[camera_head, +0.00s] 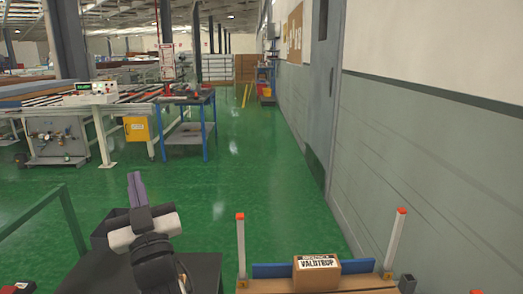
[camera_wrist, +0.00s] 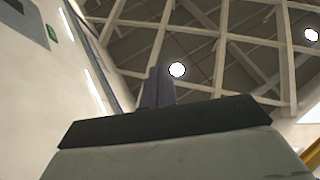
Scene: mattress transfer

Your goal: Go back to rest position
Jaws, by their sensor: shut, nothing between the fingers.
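My gripper (camera_head: 136,188) stands at the lower left of the head view, pointing up above the dark platform of my own body. Its fingers are together and nothing is held between them. In the wrist view the closed fingers (camera_wrist: 157,88) rise behind the dark gripper body, against the ceiling beams and a round lamp.
A cardboard box (camera_head: 317,275) with a label sits at lower right between two white posts with red tops. A grey wall (camera_head: 430,190) runs along the right. A blue-legged workbench (camera_head: 187,122) and machinery stand at left. Green floor (camera_head: 260,175) ahead is clear.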

